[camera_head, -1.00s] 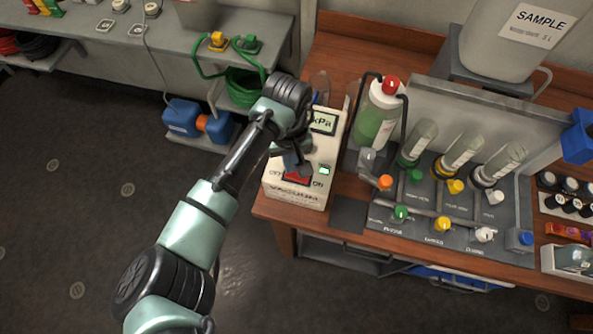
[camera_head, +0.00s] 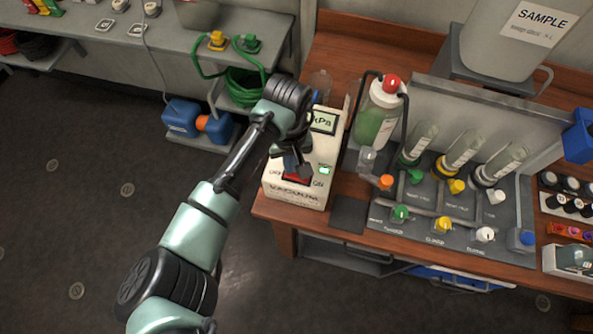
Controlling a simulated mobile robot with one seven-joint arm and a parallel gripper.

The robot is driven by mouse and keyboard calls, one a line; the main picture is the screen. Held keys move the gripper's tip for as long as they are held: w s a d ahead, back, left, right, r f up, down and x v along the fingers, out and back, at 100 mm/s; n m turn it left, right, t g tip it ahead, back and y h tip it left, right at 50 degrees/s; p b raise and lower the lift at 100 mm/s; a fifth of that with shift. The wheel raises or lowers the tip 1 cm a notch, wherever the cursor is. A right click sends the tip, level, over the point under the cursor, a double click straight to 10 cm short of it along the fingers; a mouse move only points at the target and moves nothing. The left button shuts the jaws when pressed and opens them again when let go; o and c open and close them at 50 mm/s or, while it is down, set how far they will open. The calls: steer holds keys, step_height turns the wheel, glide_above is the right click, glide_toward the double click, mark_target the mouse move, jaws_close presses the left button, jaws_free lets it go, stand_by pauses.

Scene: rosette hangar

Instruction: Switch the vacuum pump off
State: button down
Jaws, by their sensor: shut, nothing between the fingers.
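The vacuum pump (camera_head: 308,195) is a cream box at the left end of the wooden bench, with VACUUM lettering on its front. On its top are a red rocker switch (camera_head: 297,180) between the marks OFF and ON, a lit green lamp (camera_head: 325,170) and a kPa display (camera_head: 323,122). My gripper (camera_head: 303,171) is shut and empty, pointing down over the far side of the switch. It hides part of the switch, so I cannot tell which way the rocker is tipped or whether the fingertips touch it.
Right of the pump stand a green-liquid bottle (camera_head: 376,118) with a red cap and a manifold panel (camera_head: 436,235) with coloured valves and several tubes. A large sample container (camera_head: 505,40) is behind. A grey shelf bench (camera_head: 160,45) stands at the left. The floor at lower left is clear.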

steer(key=shift+f+b, duration=0.3)
steer(key=shift+f, duration=0.25)
step_height(320, 180, up, 7)
steer(key=p, duration=0.7)
steer(key=shift+p, duration=0.3)
stand_by(0.5)
